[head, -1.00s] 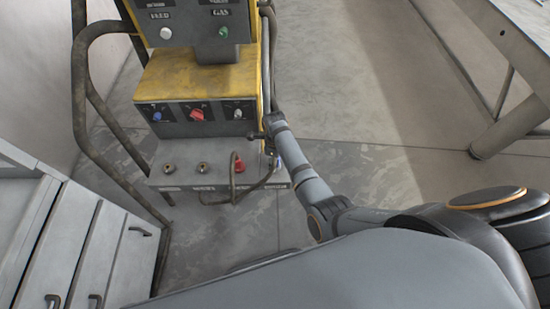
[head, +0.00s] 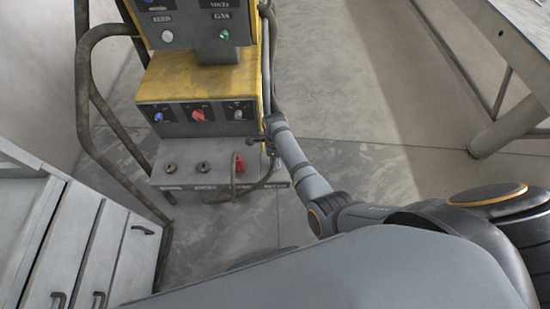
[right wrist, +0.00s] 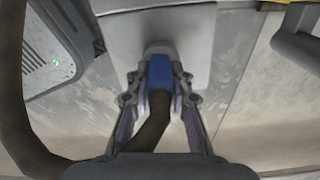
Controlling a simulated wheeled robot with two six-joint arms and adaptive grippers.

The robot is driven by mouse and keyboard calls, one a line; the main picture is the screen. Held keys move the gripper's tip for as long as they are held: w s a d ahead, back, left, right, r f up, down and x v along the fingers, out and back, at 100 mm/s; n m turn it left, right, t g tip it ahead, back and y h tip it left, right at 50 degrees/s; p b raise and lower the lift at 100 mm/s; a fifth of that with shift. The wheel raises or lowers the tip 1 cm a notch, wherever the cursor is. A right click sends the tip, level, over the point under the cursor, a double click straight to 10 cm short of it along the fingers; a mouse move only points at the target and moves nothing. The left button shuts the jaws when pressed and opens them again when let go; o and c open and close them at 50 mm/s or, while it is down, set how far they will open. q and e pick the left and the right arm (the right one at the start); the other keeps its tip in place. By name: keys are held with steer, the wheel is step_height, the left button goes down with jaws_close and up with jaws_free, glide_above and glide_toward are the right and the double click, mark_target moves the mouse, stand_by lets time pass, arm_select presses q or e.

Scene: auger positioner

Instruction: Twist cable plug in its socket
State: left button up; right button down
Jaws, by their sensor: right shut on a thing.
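The blue cable plug (right wrist: 160,70) sits at a round grey socket (right wrist: 158,47) on a pale panel in the right wrist view, and its dark cable (right wrist: 151,125) runs back toward the camera. My right gripper (right wrist: 160,82) is shut on the blue plug, with one finger on each side. In the head view my right gripper (head: 265,140) is at the right end of the machine's low socket panel (head: 188,183). The blue plug is mostly hidden there behind the gripper and cable. How far the plug is turned cannot be told. My left gripper is not in view.
A red plug (head: 238,164) with a cable stands left of my right gripper, beside two bare sockets (head: 203,167). The yellow machine (head: 200,76) has knobs above and a bent side rail (head: 84,80). Grey drawers (head: 90,250) stand at lower left.

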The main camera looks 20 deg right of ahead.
steer(key=shift+n, duration=0.8)
steer(key=c, duration=1.1)
jaws_free()
step_height(320, 180, up, 8)
steer(key=shift+f, duration=0.2)
